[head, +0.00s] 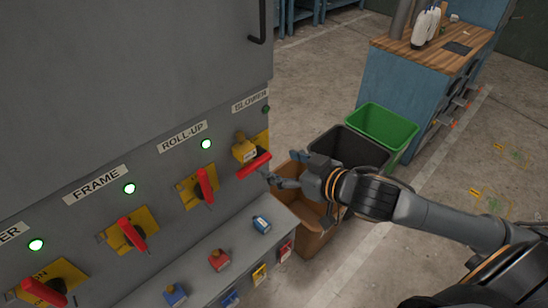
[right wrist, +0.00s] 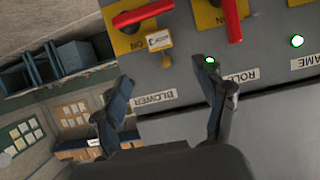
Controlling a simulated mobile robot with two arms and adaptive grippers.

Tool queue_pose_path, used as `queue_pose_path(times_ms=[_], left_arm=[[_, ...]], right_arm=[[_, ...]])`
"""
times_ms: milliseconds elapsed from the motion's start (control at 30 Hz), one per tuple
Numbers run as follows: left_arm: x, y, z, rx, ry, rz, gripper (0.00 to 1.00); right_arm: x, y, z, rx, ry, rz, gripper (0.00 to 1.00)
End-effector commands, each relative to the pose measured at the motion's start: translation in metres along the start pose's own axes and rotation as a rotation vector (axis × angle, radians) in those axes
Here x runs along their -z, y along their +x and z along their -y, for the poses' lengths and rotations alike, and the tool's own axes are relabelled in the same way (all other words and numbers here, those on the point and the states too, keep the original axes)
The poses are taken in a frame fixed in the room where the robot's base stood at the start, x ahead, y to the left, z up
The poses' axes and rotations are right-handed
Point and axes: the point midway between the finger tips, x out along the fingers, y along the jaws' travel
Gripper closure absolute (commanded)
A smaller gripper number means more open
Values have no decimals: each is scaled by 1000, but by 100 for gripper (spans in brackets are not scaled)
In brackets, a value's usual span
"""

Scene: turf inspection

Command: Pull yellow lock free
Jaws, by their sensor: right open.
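A yellow lock (head: 243,148) sits at the blower switch, at the right end of the grey panel, just above its red handle (head: 256,165). In the right wrist view, which is upside down, the lock (right wrist: 158,40) shows as a small yellow block with a white label, beside the red handle (right wrist: 142,14). My right gripper (head: 281,166) is open and empty, to the right of the handle in the head view. In the right wrist view its two fingers (right wrist: 163,72) are spread, with the lock beyond the gap, apart from both fingers. My left gripper is not in view.
Other red-handled switches (head: 205,187) line the panel to the left, with lit green lamps. A ledge (head: 190,262) below holds several small coloured padlocks. A cardboard box (head: 312,225), a black bin (head: 350,148) and a green bin (head: 384,128) stand near my right arm.

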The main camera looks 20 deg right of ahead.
Motion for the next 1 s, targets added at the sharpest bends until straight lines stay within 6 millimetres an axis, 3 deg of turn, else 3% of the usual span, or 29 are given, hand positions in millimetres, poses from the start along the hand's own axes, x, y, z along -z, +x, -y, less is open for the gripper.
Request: queue_pose_path(times_ms=[167,700,1000], left_arm=[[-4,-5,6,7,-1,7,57],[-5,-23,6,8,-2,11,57],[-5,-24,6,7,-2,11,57]], right_arm=[[3,19,-1,-1,3,-4,28],[2,118,0,0,0,-3,28],[0,136,0,0,-1,-1,28]])
